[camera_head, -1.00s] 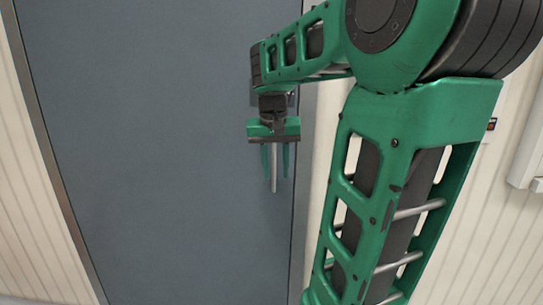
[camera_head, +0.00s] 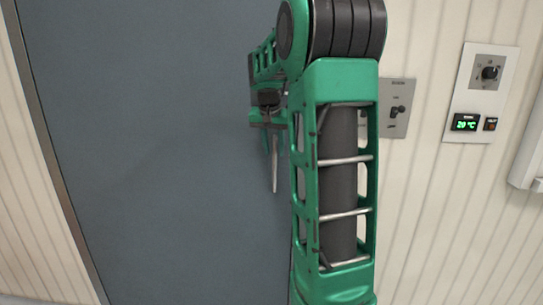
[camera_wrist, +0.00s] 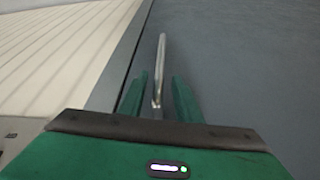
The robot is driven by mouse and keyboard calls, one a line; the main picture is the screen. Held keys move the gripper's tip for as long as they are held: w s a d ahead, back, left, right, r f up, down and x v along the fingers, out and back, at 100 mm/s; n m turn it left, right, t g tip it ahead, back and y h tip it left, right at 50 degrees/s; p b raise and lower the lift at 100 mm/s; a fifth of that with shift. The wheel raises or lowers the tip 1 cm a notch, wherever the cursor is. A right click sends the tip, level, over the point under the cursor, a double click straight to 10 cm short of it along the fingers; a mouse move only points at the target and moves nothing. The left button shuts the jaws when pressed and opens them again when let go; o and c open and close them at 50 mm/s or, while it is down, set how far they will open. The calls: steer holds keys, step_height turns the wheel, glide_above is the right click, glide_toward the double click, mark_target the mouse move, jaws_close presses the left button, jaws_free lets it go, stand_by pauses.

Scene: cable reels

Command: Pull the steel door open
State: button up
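The steel door (camera_head: 150,150) is a flat grey-blue panel that fills the left and middle of the head view. It also shows at the right of the wrist view (camera_wrist: 250,70). It looks shut; my arm covers much of its right edge in the head view. The door handle (camera_head: 274,175) is a thin silver bar pointing down. In the wrist view the handle (camera_wrist: 161,65) stands between the two green fingers. My gripper (camera_head: 273,145) is at the handle, also seen in the wrist view (camera_wrist: 159,90). Its fingers are apart, with a gap on each side of the bar.
A cream ribbed wall (camera_head: 435,220) lies right of the door. It carries a switch plate (camera_head: 397,108), a control panel with a green display (camera_head: 480,90) and a pale box (camera_head: 530,160). The door frame (camera_head: 50,150) runs down the left side.

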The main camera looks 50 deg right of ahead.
steer(key=shift+x, duration=1.35)
jaws_close()
